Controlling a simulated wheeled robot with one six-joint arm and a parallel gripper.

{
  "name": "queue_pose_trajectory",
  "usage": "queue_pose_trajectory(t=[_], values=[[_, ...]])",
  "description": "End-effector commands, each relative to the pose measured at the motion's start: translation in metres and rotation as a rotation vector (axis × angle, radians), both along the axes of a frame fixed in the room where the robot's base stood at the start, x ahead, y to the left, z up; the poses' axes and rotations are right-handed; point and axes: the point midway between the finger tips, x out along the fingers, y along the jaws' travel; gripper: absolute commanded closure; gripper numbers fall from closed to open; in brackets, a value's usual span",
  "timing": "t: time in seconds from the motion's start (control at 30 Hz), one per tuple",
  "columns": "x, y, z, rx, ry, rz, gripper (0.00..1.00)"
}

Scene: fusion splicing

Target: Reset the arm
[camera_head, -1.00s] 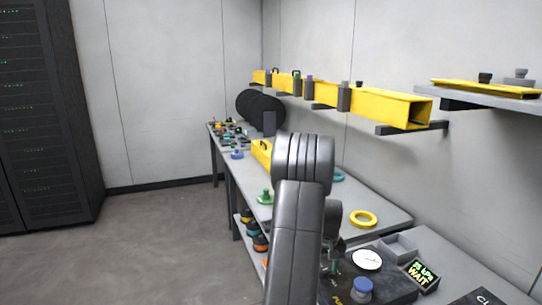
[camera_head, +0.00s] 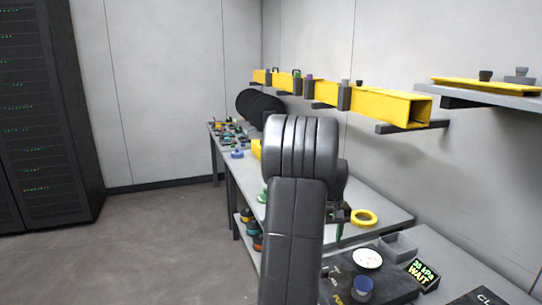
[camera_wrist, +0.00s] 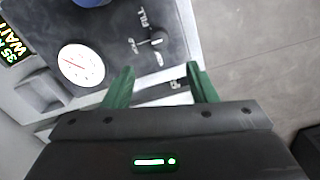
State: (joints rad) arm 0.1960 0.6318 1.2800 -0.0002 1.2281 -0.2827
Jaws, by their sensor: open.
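My gripper (camera_wrist: 162,80) is open and empty in the wrist view, its two green fingers apart above the edge of the bench and the grey floor. In the head view my dark arm fills the centre, and the gripper is mostly hidden behind it, with one green finger tip showing just right of the arm. In the wrist view a black control panel (camera_wrist: 120,35) lies beyond the fingers, with a white dial gauge (camera_wrist: 81,65), a blue knob and a small lever marked FILL (camera_wrist: 156,40).
A yellow ring (camera_head: 364,217) lies on the bench near my arm. A grey tray (camera_head: 398,247) and a lit display reading WAIT (camera_head: 422,274) sit by the panel. A yellow duct (camera_head: 385,106) runs along the wall. Server racks (camera_head: 40,120) stand left; the floor between is clear.

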Motion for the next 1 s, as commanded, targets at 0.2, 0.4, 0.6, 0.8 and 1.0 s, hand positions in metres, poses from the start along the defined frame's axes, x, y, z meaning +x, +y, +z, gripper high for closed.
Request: queue_pose_trajectory(t=[0.2, 0.4, 0.6, 0.8, 1.0], values=[[-0.001, 0.000, -0.009, 0.001, 0.006, 0.000, 0.48], [-0.001, 0.000, -0.049, 0.001, 0.006, 0.000, 0.48], [-0.001, 0.000, -0.090, 0.001, 0.006, 0.000, 0.48], [-0.001, 0.000, -0.121, 0.001, 0.002, -0.022, 0.48], [-0.001, 0.000, -0.120, 0.001, 0.002, -0.187, 0.48]])
